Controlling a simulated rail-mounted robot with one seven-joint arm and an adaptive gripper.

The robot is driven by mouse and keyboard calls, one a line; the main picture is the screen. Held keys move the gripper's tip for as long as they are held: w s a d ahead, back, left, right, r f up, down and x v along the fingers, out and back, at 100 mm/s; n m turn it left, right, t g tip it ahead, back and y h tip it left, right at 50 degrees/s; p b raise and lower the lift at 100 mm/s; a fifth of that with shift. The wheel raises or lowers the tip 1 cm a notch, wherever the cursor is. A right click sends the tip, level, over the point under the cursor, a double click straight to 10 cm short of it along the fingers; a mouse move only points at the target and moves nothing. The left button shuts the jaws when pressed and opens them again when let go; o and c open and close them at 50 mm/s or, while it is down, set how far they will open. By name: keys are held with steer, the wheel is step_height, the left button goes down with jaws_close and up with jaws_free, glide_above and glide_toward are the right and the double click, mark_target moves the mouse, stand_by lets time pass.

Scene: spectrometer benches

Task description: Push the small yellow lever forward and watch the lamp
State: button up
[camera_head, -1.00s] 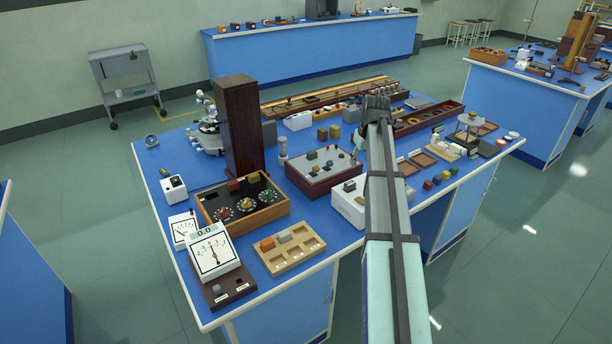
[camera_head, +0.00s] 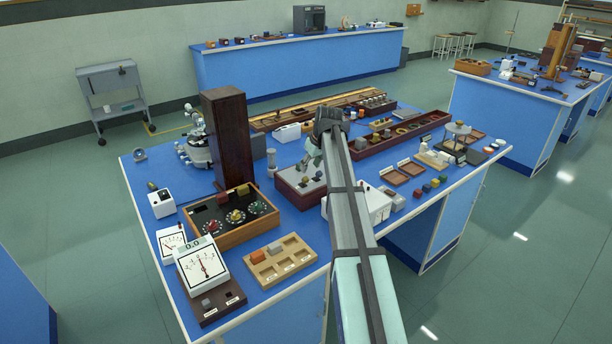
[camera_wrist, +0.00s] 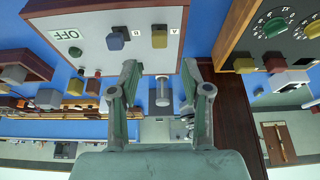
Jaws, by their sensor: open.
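In the wrist view the switch box (camera_wrist: 85,25) has a pale top and maroon sides. On its top are a yellow lever (camera_wrist: 159,36) by label A and a dark blue lever (camera_wrist: 115,40) by label B. A plate (camera_wrist: 66,34) reads OFF. I cannot make out a lit lamp. In the head view the box (camera_head: 288,187) is partly hidden by my gripper (camera_head: 312,160) and arm.
A grey cylinder (camera_wrist: 163,92) stands on the bench beyond the fingers. A tall dark wooden block (camera_head: 228,135) and a box of dials (camera_head: 235,235) stand left of the switch box. A white box (camera_head: 376,207) is close on its right.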

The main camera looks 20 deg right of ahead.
mark_target(306, 178)
steer(key=p+x, duration=0.1)
steer(key=x, duration=0.6)
steer(key=shift+w+f, duration=0.15)
steer(key=shift+f, duration=0.1)
jaws_close()
